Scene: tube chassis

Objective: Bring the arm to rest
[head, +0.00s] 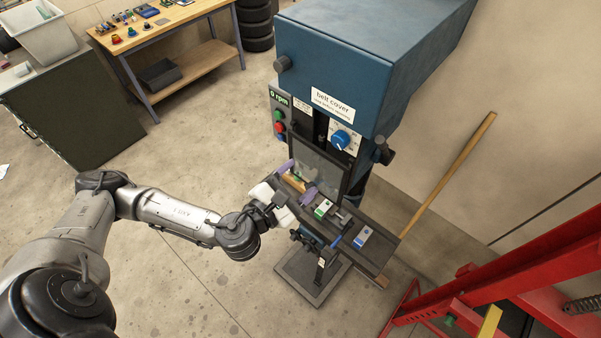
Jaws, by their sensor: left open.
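My left arm (170,208) comes in from the left and reaches to the drill press. My left gripper (297,180) is open at the left end of the press table, with its purple fingers spread apart. A small tan piece shows between or just under the fingers; I cannot tell whether they touch it. My right gripper is not in view.
The blue drill press (370,60) has a belt cover, a clear guard (318,163) and a dark table (375,262) holding small green-and-white and blue-and-white blocks. A workbench (165,35) stands behind left, a grey cabinet (75,110) left, a red frame (480,290) right. Floor between is clear.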

